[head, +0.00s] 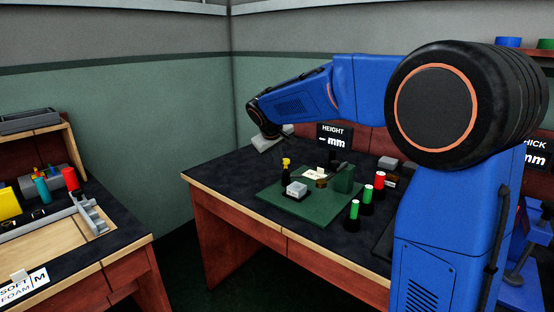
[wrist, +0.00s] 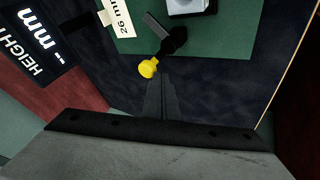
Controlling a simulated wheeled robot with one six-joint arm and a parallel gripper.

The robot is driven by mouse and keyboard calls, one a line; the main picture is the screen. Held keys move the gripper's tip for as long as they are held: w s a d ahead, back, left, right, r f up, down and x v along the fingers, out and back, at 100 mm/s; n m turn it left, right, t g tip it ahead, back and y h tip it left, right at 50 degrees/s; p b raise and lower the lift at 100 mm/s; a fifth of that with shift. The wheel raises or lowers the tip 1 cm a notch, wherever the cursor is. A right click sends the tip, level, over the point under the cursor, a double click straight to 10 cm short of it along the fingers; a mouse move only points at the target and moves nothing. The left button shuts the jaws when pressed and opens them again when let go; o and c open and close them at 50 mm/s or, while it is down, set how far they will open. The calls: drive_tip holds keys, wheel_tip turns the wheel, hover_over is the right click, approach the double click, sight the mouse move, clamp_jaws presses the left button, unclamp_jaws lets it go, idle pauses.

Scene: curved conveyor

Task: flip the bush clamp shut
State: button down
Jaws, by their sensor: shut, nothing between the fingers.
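The bush clamp, black with a yellow knob (head: 286,162), stands on the green board (head: 327,213) on the dark-topped table. Its handle looks upright in the head view. In the wrist view its yellow knob (wrist: 148,68) lies just beyond my fingertips, and a grey bar (wrist: 157,27) sticks out from its black body. A pale grey block (head: 297,188) sits beside the clamp on a dark base; it also shows in the wrist view (wrist: 187,6). My gripper (wrist: 162,85) is shut and empty, close to the knob. I cannot tell whether it touches. In the head view the fingers are small and dark.
A "HEIGHT mm" display (head: 334,137) stands behind the board. A "26 mm" card (wrist: 122,18), a green box (head: 345,179) and several green- and red-topped cylinders (head: 366,195) are near. The table's left front is clear.

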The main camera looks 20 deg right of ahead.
drive_tip(key=m+h, duration=0.1)
drive_tip(key=m, duration=0.1)
drive_tip(key=d+m+g, duration=0.1)
drive_tip(key=m, duration=0.1)
drive_tip(key=w+m+g+h, duration=0.1)
drive_tip(key=shift+d+m+h, duration=0.25)
drive_tip(key=shift+m+h, duration=0.05)
drive_tip(key=shift+m, duration=0.1)
drive_tip(key=shift+d, duration=0.2)
idle(0.5)
